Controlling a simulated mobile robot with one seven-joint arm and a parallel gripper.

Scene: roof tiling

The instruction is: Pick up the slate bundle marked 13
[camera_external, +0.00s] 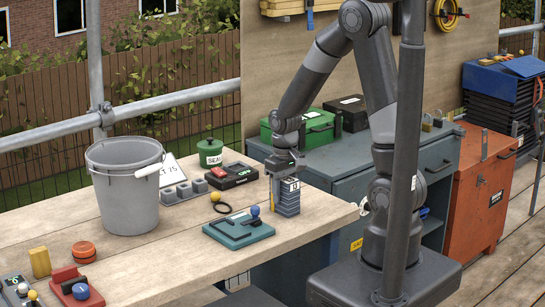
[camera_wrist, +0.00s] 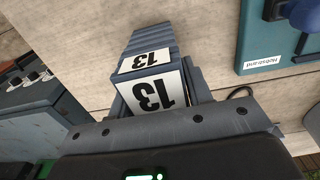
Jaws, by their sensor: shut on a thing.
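The slate bundle (camera_external: 288,199) is a grey stack with ridged layers at the right part of the wooden bench. In the wrist view the bundle (camera_wrist: 151,44) shows white labels reading 13 on its top and near end. My gripper (camera_external: 284,176) is above the bundle, pointing down, and is shut on it. The bundle looks upright in the outside view. I cannot tell whether its underside touches the bench. The fingertips are largely hidden by the bundle and the gripper body.
A teal tool block (camera_external: 239,232) with a blue knob stands just left of the bundle. A grey post (camera_external: 408,140) stands at right.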

